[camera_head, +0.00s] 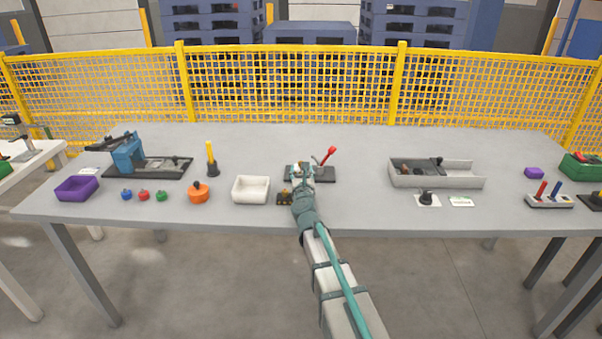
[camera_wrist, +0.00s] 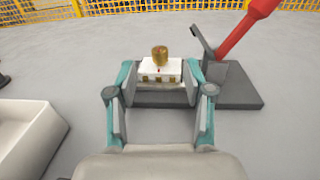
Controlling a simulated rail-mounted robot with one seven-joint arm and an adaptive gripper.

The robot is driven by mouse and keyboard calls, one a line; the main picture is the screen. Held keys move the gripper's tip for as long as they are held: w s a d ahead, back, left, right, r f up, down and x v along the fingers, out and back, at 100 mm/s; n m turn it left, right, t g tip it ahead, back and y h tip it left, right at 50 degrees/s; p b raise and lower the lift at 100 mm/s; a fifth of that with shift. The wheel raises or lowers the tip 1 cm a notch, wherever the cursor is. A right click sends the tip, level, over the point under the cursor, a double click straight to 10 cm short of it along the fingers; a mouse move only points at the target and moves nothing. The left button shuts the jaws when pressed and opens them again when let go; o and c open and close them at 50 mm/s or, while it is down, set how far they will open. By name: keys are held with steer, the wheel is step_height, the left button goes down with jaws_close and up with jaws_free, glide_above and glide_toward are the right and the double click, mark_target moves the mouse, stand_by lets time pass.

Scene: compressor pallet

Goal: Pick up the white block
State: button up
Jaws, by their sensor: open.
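The white block (camera_wrist: 155,69) sits in the middle of the wrist view, with a brass cylinder (camera_wrist: 160,53) on its top and small brass parts along its near face. It is at the left end of a dark base plate (camera_wrist: 232,94). My gripper (camera_wrist: 159,80) is open, with one teal finger to the left and one to the right of the block as seen from the wrist. I cannot tell whether either finger touches it. In the head view my gripper (camera_head: 303,180) is over the base plate and largely hides the block.
A red lever (camera_wrist: 248,28) rises from the plate, right of my gripper. A white bin (camera_head: 251,189) stands to the left. A grey tray (camera_head: 455,181) lies to the right. A yellow mesh fence (camera_head: 290,85) runs behind the table. Bare table lies between the plate and the tray.

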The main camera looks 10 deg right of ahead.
steer(key=w, duration=0.6)
steer(key=shift+w+d, duration=0.15)
steer(key=shift+d, duration=0.25)
jaws_close()
